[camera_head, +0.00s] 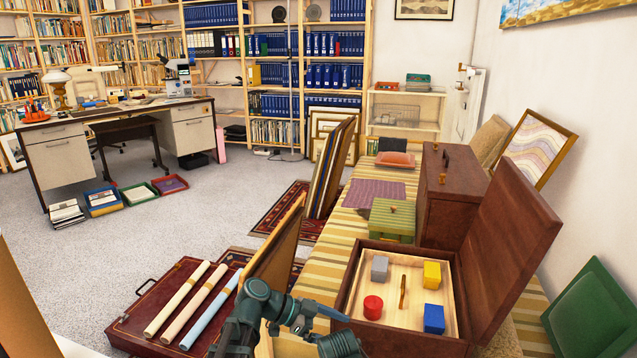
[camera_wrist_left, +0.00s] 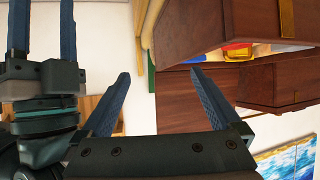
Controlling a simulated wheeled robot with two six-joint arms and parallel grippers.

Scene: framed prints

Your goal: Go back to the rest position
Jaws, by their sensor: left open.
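My left gripper (camera_wrist_left: 160,72) is open in the left wrist view, its two blue fingers wide apart with nothing between them. Another gripper, seemingly my right one (camera_wrist_left: 45,8), shows at the upper left of that view. Its two fingers are apart and empty, with the tips cut by the frame edge. In the head view, dark arm parts (camera_head: 262,305) of mine are low at the bottom centre, in front of the open wooden box (camera_head: 350,290). The fingers are hard to make out there. No block is seen in either gripper.
The box holds a grey block (camera_head: 380,268), a red cylinder (camera_head: 373,307), a yellow block (camera_head: 432,274) and a blue block (camera_head: 434,319). Its raised lid (camera_head: 510,250) stands at right. A dark red case (camera_head: 130,325) with three rolls lies at left. Grey floor (camera_head: 80,255) is free beyond.

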